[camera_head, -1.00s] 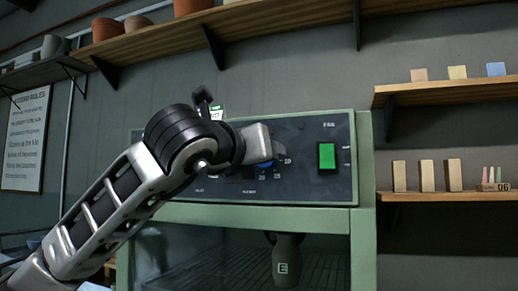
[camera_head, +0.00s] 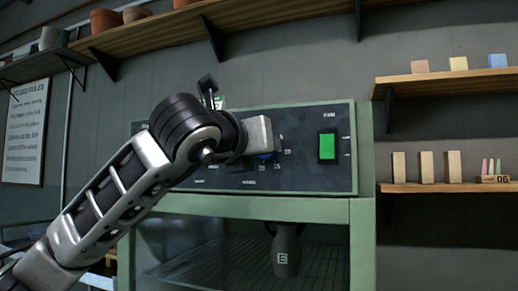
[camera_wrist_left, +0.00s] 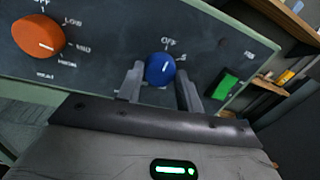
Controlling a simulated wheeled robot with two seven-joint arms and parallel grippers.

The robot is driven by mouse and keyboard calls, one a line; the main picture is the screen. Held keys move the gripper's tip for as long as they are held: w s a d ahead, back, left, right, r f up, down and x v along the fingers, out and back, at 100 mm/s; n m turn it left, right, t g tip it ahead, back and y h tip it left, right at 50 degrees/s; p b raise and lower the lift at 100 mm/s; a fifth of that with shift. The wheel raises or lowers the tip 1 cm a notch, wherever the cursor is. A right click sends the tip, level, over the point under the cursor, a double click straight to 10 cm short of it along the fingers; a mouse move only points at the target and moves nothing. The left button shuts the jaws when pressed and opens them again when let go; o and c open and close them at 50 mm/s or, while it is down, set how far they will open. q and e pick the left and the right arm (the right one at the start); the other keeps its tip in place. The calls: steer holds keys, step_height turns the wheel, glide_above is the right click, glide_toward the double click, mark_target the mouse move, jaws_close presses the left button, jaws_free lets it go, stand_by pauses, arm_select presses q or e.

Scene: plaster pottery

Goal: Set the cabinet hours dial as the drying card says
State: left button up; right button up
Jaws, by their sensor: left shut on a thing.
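The blue dial (camera_wrist_left: 160,69) is on the dark panel of the green cabinet (camera_head: 363,200). Its white line points up and slightly right in the left wrist view, near the OFF mark; the exact mark is unclear. My left gripper (camera_wrist_left: 161,76) is shut on the dial, one finger on each side. In the head view the gripper hides most of the dial (camera_head: 267,156), and numbers show below and right of it. A small card with a green top (camera_head: 220,102) shows behind my left wrist, mostly hidden and unreadable. My right gripper is out of view.
An orange dial (camera_wrist_left: 38,36) is left of the blue one in the wrist view. A green switch (camera_head: 327,147) is on the panel's right. A dark vase (camera_head: 286,250) marked E stands behind the cabinet glass. Shelves with small blocks (camera_head: 426,167) are at right.

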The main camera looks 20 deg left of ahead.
arm_select(q)
steer(key=shift+d+m+g+y+b, duration=0.15)
steer(key=shift+m+y+b, duration=0.2)
steer(key=shift+m, duration=2.6)
steer(key=shift+m+g+y+b, duration=0.1)
steer(key=shift+m+y+b, duration=0.2)
steer(key=shift+m, duration=2.6)
steer(key=shift+d+m+g+y+b, duration=0.15)
steer(key=shift+m+y+b, duration=0.2)
steer(key=shift+m, duration=2.6)
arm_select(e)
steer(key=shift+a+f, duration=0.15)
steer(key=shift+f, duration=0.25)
arm_select(q)
steer(key=shift+a, duration=0.1)
steer(key=o, duration=1)
steer(key=shift+s, duration=0.15)
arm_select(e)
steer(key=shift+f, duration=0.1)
